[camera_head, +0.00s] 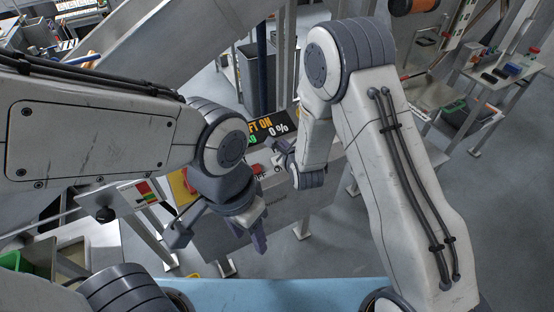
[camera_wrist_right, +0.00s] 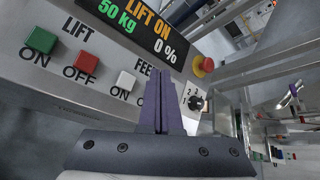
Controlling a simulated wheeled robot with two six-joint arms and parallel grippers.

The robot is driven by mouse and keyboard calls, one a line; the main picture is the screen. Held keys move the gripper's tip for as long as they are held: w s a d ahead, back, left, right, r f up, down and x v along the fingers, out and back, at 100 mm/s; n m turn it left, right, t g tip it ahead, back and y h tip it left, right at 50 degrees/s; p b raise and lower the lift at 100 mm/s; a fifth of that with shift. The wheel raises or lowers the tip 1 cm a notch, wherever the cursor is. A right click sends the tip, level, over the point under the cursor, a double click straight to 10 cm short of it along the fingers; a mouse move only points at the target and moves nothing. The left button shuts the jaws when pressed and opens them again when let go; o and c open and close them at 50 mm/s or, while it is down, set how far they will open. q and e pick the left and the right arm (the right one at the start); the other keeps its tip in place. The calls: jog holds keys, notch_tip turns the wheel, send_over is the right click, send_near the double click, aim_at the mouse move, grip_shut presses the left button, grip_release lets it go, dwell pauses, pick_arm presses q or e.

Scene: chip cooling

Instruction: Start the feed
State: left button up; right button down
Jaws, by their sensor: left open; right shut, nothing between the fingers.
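The control panel (camera_wrist_right: 60,85) shows large in the right wrist view. Its display (camera_wrist_right: 145,28) reads LIFT ON, 50 kg and 0 %. Under LIFT are a green ON button (camera_wrist_right: 41,40) and a red OFF button (camera_wrist_right: 86,61). Under the FEED label, partly covered, is a white ON button (camera_wrist_right: 125,83); what lies right of it is hidden by my fingers. My right gripper (camera_wrist_right: 161,82) is shut and empty, its fingertips in front of the panel just right of the white button; contact cannot be told. In the head view my left gripper (camera_head: 250,235) is open and empty, below the panel.
A black selector knob (camera_wrist_right: 197,103) with numbers and a red stop button (camera_wrist_right: 205,65) sit right of my fingers. In the head view, a bench (camera_head: 512,78) with small items stands at the right. Open grey floor (camera_head: 355,240) lies between my arms.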

jog(key=shift+w+d, duration=0.1)
jog(key=shift+f, duration=0.1)
jog(key=f+b, duration=0.1)
jog(key=f, duration=0.1)
jog(key=w+f+b, duration=0.1)
jog(key=f+b, duration=0.1)
jog(key=a+f+b, duration=0.1)
jog(key=f, duration=0.2)
jog(key=shift+w+b, duration=0.35)
jog(key=shift+w+a+f+b, duration=0.15)
jog(key=shift+w+f+b, duration=0.15)
jog(key=shift+f+b, duration=0.45)
jog(key=shift+r, duration=0.1)
dwell(1.2)
jog(key=shift+w+f+b, duration=0.1)
jog(key=shift+f+b, duration=0.3)
jog(key=shift+b, duration=0.2)
